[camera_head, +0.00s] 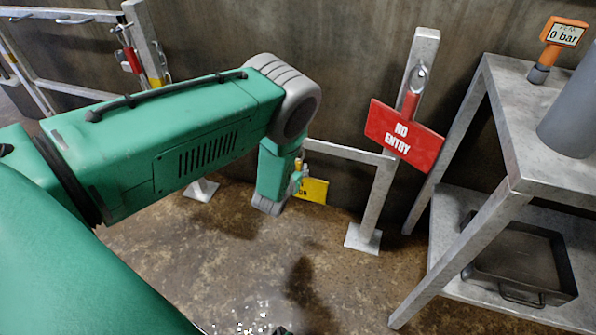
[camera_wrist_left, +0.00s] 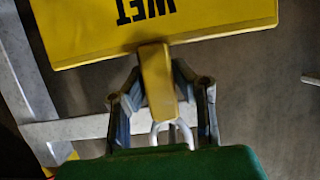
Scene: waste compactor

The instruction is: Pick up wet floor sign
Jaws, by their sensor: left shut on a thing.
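The yellow wet floor sign (camera_wrist_left: 160,28) fills the top of the left wrist view, with black letters reading "WET" upside down. Its yellow handle stem (camera_wrist_left: 157,80) runs down between the fingers of my left gripper (camera_wrist_left: 163,95), which is shut on it. A pale loop hangs at the stem's end. In the head view a small part of the yellow sign (camera_head: 313,190) shows behind my green left arm. My left gripper there is mostly hidden by the arm, near the rail. My right gripper is not in view.
A metal post with a red "NO ENTRY" sign (camera_head: 404,135) stands right of my left arm. A grey metal table (camera_head: 520,155) with a lower shelf holding a tray (camera_head: 520,262) is at the right. A metal railing stands at the back left. The brown floor (camera_head: 330,260) in front is clear.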

